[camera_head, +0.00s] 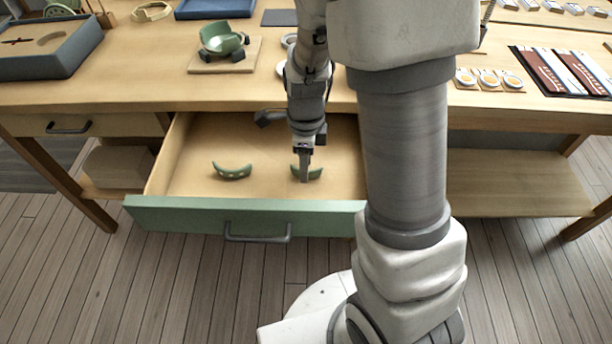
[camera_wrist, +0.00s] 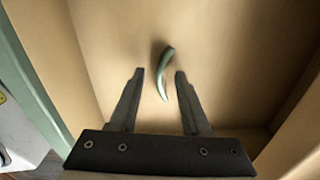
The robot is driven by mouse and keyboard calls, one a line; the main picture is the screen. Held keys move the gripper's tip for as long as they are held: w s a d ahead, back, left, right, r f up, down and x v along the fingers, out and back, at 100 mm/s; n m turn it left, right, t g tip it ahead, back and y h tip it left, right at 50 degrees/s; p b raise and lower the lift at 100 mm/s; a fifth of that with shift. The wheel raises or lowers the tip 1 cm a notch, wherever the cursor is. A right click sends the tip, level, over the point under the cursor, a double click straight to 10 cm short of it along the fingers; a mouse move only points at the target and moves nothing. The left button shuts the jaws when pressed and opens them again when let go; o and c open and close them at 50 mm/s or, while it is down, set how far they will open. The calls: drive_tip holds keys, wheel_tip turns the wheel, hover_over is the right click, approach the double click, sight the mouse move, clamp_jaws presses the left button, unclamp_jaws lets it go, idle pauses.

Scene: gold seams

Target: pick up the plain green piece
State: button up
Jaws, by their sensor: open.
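A curved plain green piece (camera_head: 315,173) lies in the open drawer, on the right half of its floor, partly hidden behind my gripper (camera_head: 304,176). In the wrist view the plain green piece (camera_wrist: 165,73) lies between and a little beyond the fingertips of my open gripper (camera_wrist: 158,73), with its near end between the fingers. Whether the fingers touch it cannot be told. A second curved green piece (camera_head: 232,171) with pale spots lies to the left in the same drawer, apart from the gripper.
The drawer (camera_head: 160,212) has a green front and stands pulled out from the wooden workbench (camera_head: 130,80). Its walls surround the gripper. A partly built green bowl (camera_head: 222,40) stands on a wooden board on the bench. A grey-blue box (camera_head: 45,65) is at the left.

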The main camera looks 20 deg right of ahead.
drive_tip(key=shift+f, duration=0.6)
clamp_jaws()
drive_tip(key=shift+r, duration=0.15)
